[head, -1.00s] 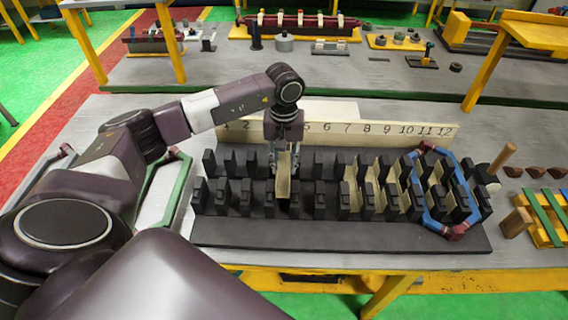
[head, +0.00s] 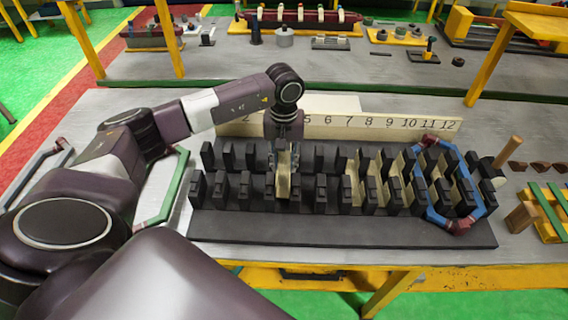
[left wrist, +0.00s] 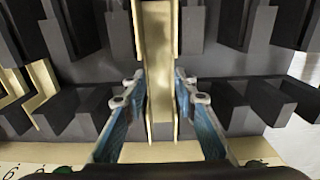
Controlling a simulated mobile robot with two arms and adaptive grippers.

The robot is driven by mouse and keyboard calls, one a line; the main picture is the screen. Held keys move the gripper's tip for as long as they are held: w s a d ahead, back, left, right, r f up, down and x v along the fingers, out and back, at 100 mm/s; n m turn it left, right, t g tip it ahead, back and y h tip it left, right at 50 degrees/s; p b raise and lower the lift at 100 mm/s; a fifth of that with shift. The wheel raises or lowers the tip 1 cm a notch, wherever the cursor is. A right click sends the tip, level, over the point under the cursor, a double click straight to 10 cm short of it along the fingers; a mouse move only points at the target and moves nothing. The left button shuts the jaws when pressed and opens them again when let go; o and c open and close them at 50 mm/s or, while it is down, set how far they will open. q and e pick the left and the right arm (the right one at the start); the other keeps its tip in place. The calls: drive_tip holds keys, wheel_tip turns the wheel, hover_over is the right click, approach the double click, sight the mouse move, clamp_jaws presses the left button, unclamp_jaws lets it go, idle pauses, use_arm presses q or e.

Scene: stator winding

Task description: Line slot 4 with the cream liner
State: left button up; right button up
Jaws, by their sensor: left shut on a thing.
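The cream liner (head: 283,186) is a long, narrow channel held upright-sided between rows of black teeth on the dark stator block (head: 340,228). It lies in line with a gap left of the number 5; the 4 on the number board is hidden by my arm. My left gripper (head: 285,158) points down with its fingers on either side of the liner. In the left wrist view the liner (left wrist: 158,62) runs between the two blue-grey fingers, along the gap between the teeth. Whether it touches the slot floor cannot be told. My right gripper is not in view.
A blue coil with dark red corners (head: 432,217) loops around teeth at the right, where several slots hold cream liners. The number board (head: 385,128) stands behind the block. A green coil (head: 178,192) lies left. Wooden pegs (head: 507,152) and dark wedges lie right.

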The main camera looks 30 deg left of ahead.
sight(284, 171)
use_arm(q)
drive_tip(key=shift+f+b, duration=0.85)
drive_tip(key=shift+f, duration=0.15)
drive_tip(key=shift+f+b, duration=0.5)
drive_tip(key=shift+b, duration=0.1)
idle(0.6)
drive_tip(key=o, duration=0.9)
drive_tip(key=shift+o, duration=0.2)
drive_tip(key=shift+r, duration=0.15)
drive_tip(key=shift+r+p, duration=0.3)
drive_tip(key=shift+r, duration=0.35)
